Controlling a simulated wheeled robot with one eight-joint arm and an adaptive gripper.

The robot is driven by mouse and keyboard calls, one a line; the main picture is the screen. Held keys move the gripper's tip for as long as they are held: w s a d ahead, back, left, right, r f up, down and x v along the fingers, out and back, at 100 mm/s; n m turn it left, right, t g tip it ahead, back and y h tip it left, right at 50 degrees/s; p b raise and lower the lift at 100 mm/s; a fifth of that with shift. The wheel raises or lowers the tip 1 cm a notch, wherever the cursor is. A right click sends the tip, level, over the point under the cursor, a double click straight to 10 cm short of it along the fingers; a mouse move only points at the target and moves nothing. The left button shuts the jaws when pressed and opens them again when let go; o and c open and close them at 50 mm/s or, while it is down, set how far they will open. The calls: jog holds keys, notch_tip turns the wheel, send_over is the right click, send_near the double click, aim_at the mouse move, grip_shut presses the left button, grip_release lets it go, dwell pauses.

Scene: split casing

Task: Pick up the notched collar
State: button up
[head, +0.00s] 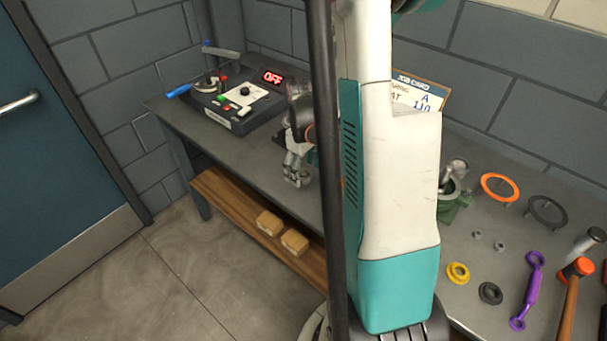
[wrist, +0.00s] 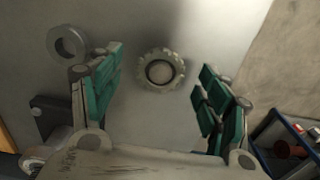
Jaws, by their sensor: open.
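A grey ring with a notched outer edge, which looks like the notched collar (wrist: 141,82), lies flat on the grey bench top in the wrist view. It sits between the two teal fingers of my gripper (wrist: 161,66), a little ahead of them, with bench visible on both sides. The fingers are spread apart and hold nothing. In the head view my gripper (head: 296,178) points down over the bench near its front edge. I cannot make out the collar in the head view, where my arm and a dark post block part of the bench.
A smooth grey ring (wrist: 68,43) lies left of the collar, close to the left finger. A control box (head: 237,103) reading OFF stands at the back left of the bench. Rings, a purple wrench (head: 532,290) and a hammer (head: 569,300) lie on the right.

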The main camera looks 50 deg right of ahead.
jog(key=c, duration=1)
jog(key=shift+r, duration=0.1)
